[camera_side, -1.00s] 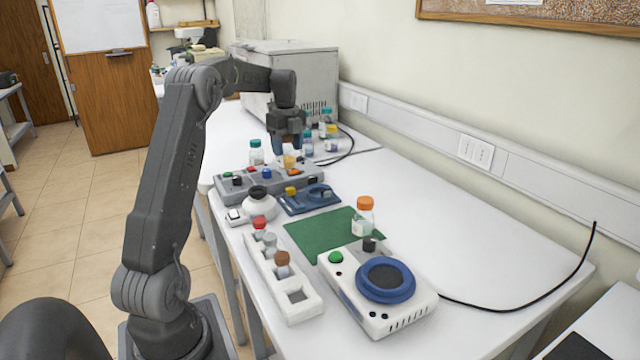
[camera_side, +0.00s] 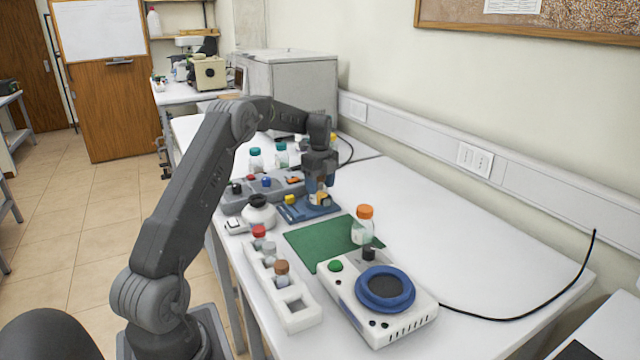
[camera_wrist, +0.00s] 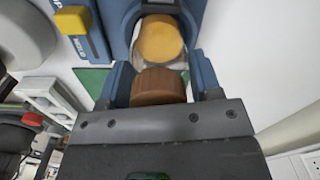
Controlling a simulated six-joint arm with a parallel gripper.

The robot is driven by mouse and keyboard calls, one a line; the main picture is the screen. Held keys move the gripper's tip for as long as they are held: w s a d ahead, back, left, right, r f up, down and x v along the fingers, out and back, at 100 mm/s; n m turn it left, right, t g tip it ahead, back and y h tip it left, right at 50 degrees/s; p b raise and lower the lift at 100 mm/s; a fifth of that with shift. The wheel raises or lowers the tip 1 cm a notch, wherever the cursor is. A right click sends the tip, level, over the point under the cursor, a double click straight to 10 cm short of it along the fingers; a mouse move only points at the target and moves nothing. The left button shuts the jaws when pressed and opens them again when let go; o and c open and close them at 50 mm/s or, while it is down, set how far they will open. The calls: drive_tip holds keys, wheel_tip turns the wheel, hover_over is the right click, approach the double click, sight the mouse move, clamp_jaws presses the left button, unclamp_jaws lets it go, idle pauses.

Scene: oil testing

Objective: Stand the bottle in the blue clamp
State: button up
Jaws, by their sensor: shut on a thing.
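The bottle has a brown cap (camera_wrist: 160,86), held between the blue finger pads of my gripper (camera_wrist: 160,88) in the wrist view. In the side view, my gripper (camera_side: 321,183) is shut on the bottle (camera_side: 322,199), which looks roughly upright at the clamp. The blue clamp (camera_side: 297,212) lies on the bench and has a yellow knob (camera_side: 289,199), seen at upper left in the wrist view (camera_wrist: 72,20). A round amber-yellow shape beyond the cap sits between the clamp's blue sides (camera_wrist: 120,22). Whether the bottle touches the clamp is hidden.
A green mat (camera_side: 310,246), an orange-capped bottle (camera_side: 362,236), a white rack (camera_side: 300,318) and a stirrer (camera_side: 410,318) are nearer.

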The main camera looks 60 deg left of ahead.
drive_tip(key=o, duration=1)
drive_tip(key=shift+f, duration=0.1)
